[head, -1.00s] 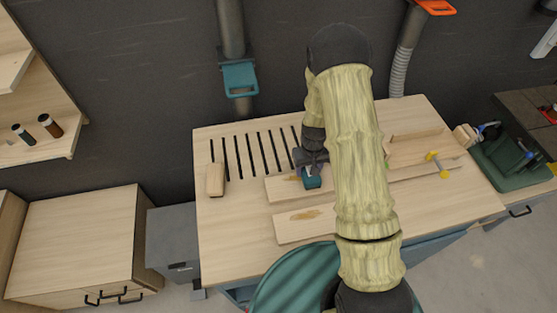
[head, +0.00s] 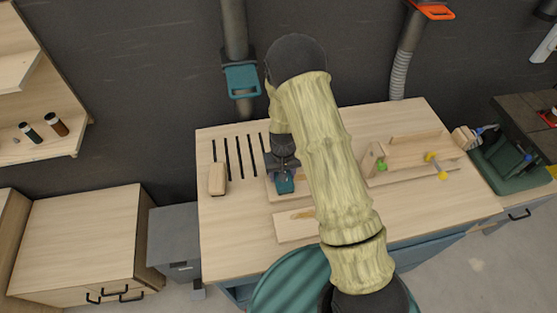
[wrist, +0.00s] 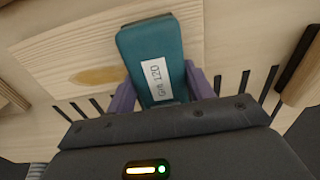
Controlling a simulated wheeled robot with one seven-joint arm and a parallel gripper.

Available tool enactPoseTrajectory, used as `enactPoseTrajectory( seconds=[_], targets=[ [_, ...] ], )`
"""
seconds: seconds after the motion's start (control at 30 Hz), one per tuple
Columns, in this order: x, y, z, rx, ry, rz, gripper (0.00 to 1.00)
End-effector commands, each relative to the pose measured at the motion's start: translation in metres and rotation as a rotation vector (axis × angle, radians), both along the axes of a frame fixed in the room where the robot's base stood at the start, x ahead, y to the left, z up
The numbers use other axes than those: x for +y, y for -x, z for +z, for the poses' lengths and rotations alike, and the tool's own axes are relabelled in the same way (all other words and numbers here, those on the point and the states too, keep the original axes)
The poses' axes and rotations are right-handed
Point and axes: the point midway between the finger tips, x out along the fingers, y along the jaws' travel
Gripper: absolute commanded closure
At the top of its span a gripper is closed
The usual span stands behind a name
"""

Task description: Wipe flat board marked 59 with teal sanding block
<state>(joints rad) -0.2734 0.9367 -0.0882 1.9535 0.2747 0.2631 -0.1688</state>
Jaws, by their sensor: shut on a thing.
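My gripper (head: 284,174) is shut on the teal sanding block (head: 286,186). In the wrist view the block (wrist: 158,60) carries a white "Grit 120" label between purple fingers (wrist: 160,90). A brownish stain (wrist: 97,75) shows beside the block in the wrist view. A nearer flat board (head: 284,230) also has a brownish stain, partly behind my arm. I cannot read the number 59 on either board.
The boards lie on a wooden workbench (head: 235,240) with dark slots at the back. A small wooden block (head: 217,180) stands at left. A wooden fixture with a yellow knob (head: 443,176) is at right. The bench's front left is clear.

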Motion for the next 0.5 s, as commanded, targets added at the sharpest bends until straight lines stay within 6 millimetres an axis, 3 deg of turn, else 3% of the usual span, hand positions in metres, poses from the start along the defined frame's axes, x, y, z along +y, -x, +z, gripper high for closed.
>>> enactPoseTrajectory(
  seconds=[0.5],
  targets=[
    [0.001, 0.000, 0.052, -0.001, 0.000, -0.008, 0.69]
  ],
)
